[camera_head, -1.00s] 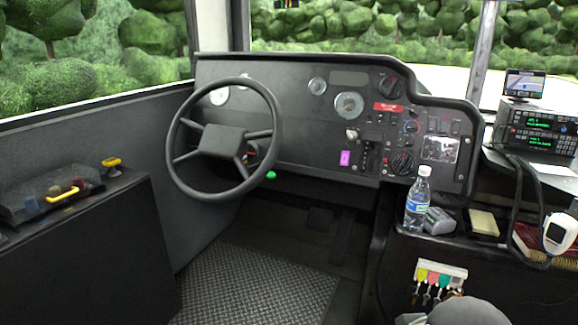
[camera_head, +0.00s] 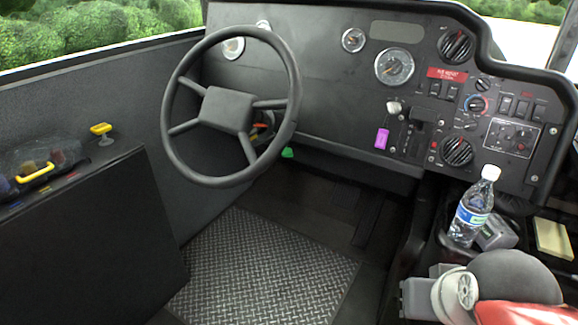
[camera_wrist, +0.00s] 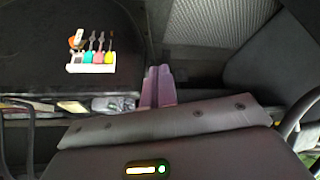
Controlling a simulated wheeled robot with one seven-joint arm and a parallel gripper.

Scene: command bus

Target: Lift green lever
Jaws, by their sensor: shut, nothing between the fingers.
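The green lever (camera_head: 288,152) shows only as a small green knob just below the dashboard, right of the steering wheel (camera_head: 228,110) rim. Its stem is hidden or too dark to make out. My gripper (camera_wrist: 158,72) shows in the wrist view, with its two pinkish fingers shut side by side and nothing between them. The lever is not seen in the wrist view. In the head view my arm is at the bottom right, well away from the lever, and my gripper's fingers are not visible there.
A water bottle (camera_head: 471,212) stands on the right console beside a grey device (camera_head: 497,233). A purple tag (camera_head: 382,138) is on the dashboard. A rack with coloured keys (camera_wrist: 90,67) shows in the wrist view. The checkered floor plate (camera_head: 255,265) is clear.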

